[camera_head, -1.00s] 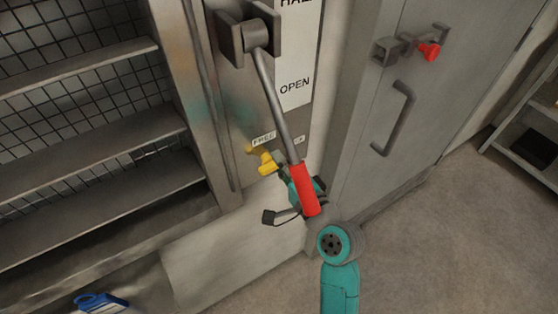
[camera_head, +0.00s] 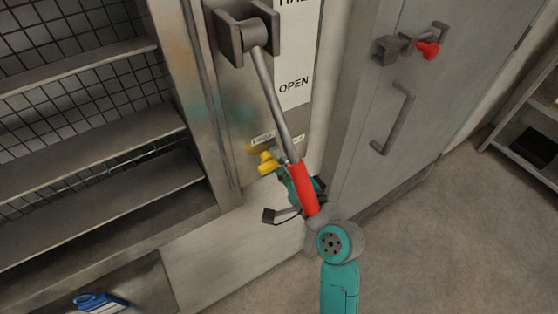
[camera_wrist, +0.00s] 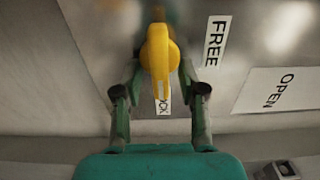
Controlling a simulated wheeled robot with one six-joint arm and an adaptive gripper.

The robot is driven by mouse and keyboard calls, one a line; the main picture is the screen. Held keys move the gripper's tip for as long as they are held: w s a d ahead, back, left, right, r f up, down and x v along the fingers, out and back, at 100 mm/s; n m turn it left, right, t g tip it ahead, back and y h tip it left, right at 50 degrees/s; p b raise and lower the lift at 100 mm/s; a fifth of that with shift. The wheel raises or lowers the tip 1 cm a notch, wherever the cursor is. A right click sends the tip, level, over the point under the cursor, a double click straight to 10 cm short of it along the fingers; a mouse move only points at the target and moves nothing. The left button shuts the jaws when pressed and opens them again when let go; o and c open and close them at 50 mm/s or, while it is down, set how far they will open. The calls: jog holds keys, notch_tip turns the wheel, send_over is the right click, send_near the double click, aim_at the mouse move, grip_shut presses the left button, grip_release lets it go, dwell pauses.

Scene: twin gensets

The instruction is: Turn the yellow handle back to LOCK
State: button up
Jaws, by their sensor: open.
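The yellow handle (camera_head: 268,163) sits low on the grey panel beside the steel lever. In the wrist view the yellow handle (camera_wrist: 158,52) stands between the two green fingers of my gripper (camera_wrist: 160,72), which are spread with a gap on each side. A FREE label (camera_wrist: 215,42) lies to the right of the handle. A partly covered label ending in "CK" (camera_wrist: 163,106) shows just below the handle's near end. In the head view my gripper (camera_head: 281,174) is at the handle, partly hidden behind the red grip.
A long steel lever (camera_head: 275,95) with a red grip (camera_head: 303,188) hangs in front of my gripper. An OPEN sign (camera_head: 294,85) is above. A grey cabinet door with a bar handle (camera_head: 396,118) and red knob (camera_head: 429,50) stands to the right. Open floor lies at the lower right.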

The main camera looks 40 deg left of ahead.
jog(key=v, duration=1.2)
jog(key=shift+f, duration=0.15)
jog(key=s+d+f+m+t+h, duration=0.1)
jog(key=s+d+f+t+h, duration=0.3)
jog(key=d+f, duration=0.45)
jog(key=s+d+f+m+t+h, duration=0.1)
jog(key=s+d+f+t+h, duration=0.4)
jog(key=d, duration=0.7)
jog(key=s+d+r+n+h, duration=0.1)
jog(key=s+d+n+h, duration=0.2)
jog(key=s+d, duration=0.3)
jog(key=s+d+r+n+g+h, duration=0.1)
jog(key=s+d, duration=0.5)
jog(key=s, duration=0.6)
jog(key=r+n+h, duration=0.1)
jog(key=n+h, duration=0.1)
jog(key=h, duration=0.1)
jog(key=shift+s+d+r+n+h, duration=0.2)
jog(key=shift+s+d+n+h, duration=0.1)
jog(key=shift+s+d, duration=0.1)
